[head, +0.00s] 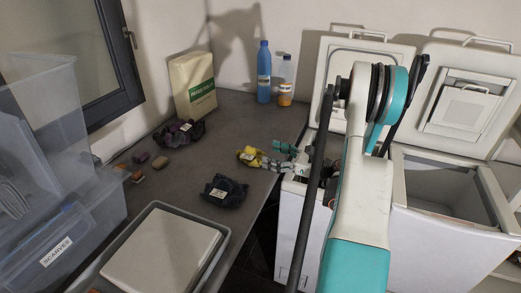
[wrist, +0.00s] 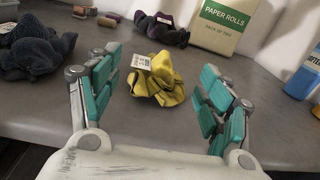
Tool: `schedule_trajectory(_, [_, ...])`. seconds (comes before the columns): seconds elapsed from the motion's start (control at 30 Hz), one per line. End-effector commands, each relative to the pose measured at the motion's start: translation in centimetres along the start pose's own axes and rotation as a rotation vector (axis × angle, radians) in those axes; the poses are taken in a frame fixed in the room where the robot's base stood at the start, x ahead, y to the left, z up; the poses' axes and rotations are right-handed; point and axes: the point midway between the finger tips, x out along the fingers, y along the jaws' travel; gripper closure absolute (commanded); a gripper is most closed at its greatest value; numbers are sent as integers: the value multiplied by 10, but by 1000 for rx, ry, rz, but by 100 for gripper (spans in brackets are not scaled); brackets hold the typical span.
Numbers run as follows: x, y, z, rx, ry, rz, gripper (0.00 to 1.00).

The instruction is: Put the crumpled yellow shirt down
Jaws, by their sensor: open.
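The crumpled yellow shirt (wrist: 160,84) lies on the grey counter near its front edge, with a white tag on it. In the head view the shirt (head: 248,156) shows at the left of the fingertips. My gripper (wrist: 158,85) is open, its teal-padded fingers spread to either side of the shirt in the wrist view. In the head view my gripper (head: 274,159) reaches left over the counter edge. I cannot tell whether the fingers touch the shirt; in the wrist view there are gaps on both sides.
A dark cloth (head: 224,191) and a purple-black cloth (head: 179,132) lie on the counter (head: 195,165). Paper rolls (head: 193,84) and a blue bottle (head: 264,72) stand behind. Clear bins (head: 60,240) are at left, a grey tray (head: 222,232) in front. Two open toploaders (head: 450,235) stand at right.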

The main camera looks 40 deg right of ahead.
Motion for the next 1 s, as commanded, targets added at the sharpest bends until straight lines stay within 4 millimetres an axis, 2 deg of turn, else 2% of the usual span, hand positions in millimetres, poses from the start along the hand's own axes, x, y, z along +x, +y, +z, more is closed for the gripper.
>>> schedule_trajectory(0.1, [-17, -1, 0, 0, 0, -2, 28])
schedule_trajectory(0.3, [-28, 0, 0, 0, 0, 0, 28])
schedule_trajectory(0.87, [-28, 0, 0, 0, 0, 1, 28])
schedule_trajectory(1.0, [-16, -2, 13, 25, -18, -10, 28])
